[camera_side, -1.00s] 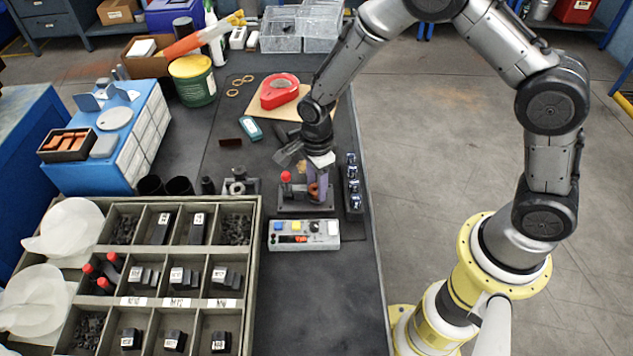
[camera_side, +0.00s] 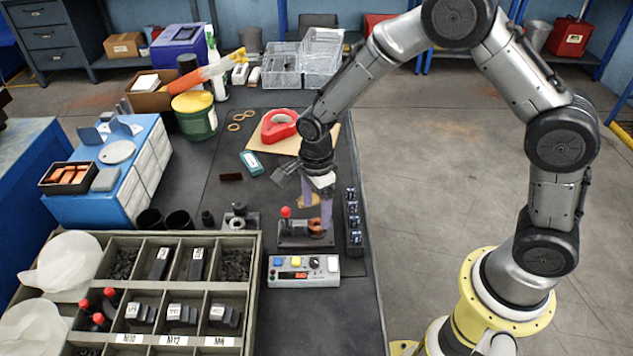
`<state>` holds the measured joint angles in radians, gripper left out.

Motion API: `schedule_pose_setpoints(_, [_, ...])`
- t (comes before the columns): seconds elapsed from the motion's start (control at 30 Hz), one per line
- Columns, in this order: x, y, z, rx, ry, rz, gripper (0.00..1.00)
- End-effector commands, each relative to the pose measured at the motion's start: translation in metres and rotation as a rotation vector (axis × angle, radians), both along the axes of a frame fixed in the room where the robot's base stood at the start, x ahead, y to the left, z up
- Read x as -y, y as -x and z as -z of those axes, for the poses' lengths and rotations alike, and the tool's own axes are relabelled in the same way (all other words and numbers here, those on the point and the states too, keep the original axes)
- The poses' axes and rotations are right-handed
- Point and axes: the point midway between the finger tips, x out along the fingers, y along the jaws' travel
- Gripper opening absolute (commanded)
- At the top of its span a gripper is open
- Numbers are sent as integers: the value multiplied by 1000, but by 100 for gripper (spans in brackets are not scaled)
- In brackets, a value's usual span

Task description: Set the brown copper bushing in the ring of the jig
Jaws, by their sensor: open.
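The jig (camera_side: 292,241) is a dark block on the bench mat, with a red-knobbed lever (camera_side: 285,212) at its left. The brown copper bushing (camera_side: 315,226) is small and sits at the right part of the jig, where the ring is. The ring is too small and partly hidden to show how fully the bushing is seated. My gripper (camera_side: 317,216) is above the bushing, pointing down, with its purple fingers open. The right finger reaches down beside the bushing. Whether either finger touches the bushing cannot be told.
A control box (camera_side: 304,271) with coloured buttons stands in front of the jig. A dark rack of small parts (camera_side: 353,238) is close on the right, near the bench edge. A compartment tray (camera_side: 255,290) is at the left front. A red tape roll (camera_side: 279,126) lies behind.

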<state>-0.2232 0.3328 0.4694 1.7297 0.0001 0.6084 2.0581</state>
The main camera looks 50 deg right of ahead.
Motion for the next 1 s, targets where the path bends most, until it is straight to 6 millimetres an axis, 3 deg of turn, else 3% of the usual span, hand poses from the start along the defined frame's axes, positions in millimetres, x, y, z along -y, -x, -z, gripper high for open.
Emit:
schedule_pose_setpoints(0.2, [0, -1, -51, 4, -1, 0, 80])
schedule_pose_setpoints(0.4, [0, 0, -82, 2, 0, 0, 80])
schedule_pose_setpoints(0.6, [0, 0, -95, 0, 0, 0, 80])
schedule_pose_setpoints(1.0, [0, 0, -98, 1, 0, 0, 80])
